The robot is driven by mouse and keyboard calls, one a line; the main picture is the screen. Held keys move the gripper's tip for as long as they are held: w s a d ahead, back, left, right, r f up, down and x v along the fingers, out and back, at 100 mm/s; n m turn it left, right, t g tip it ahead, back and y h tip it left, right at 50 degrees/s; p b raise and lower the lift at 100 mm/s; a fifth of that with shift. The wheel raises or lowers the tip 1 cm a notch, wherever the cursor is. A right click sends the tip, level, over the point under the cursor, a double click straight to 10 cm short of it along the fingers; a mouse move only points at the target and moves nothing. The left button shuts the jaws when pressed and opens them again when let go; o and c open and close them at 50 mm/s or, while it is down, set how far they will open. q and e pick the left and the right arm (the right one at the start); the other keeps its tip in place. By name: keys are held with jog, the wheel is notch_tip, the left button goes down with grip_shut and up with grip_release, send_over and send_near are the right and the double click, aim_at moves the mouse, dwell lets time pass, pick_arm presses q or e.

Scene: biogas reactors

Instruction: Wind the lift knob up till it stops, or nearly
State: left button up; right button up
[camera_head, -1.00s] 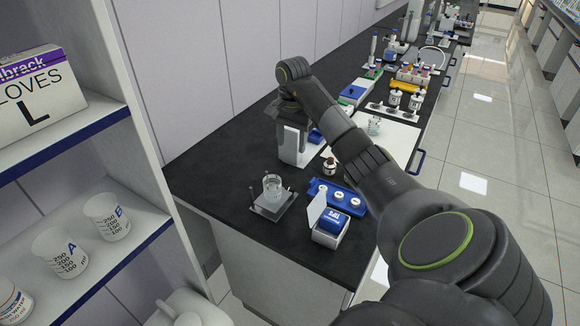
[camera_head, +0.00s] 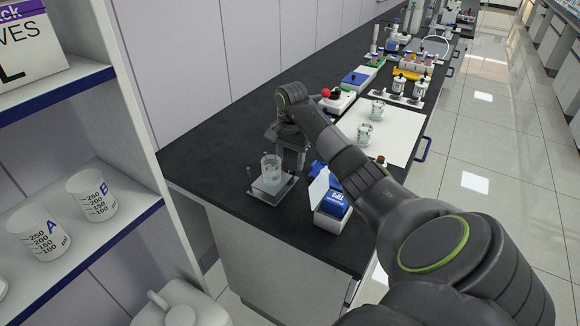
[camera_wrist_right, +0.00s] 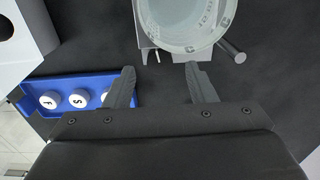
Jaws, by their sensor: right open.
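The lift is a small grey stand (camera_head: 283,192) at the near end of the black bench, with a clear glass beaker (camera_head: 271,170) on it. In the right wrist view the beaker (camera_wrist_right: 185,22) fills the top centre. A short grey cylinder (camera_wrist_right: 233,50) sticks out beside it; I cannot tell surely whether this is the lift knob. My right gripper (camera_head: 290,152) is just behind and right of the beaker. In the right wrist view its jaws (camera_wrist_right: 160,72) are open and empty, pointing at the lift's edge and apart from it. My left gripper is out of view.
A blue tray (camera_wrist_right: 60,88) with round white caps lies left of the jaws in the right wrist view. A white box with a blue top (camera_head: 331,206) stands right of the lift. A white mat (camera_head: 390,130) with beakers lies beyond. Shelves (camera_head: 100,205) stand at left.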

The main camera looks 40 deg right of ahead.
aim_at(290, 172)
jog(key=shift+f, duration=1.4)
jog(key=shift+c, duration=0.2)
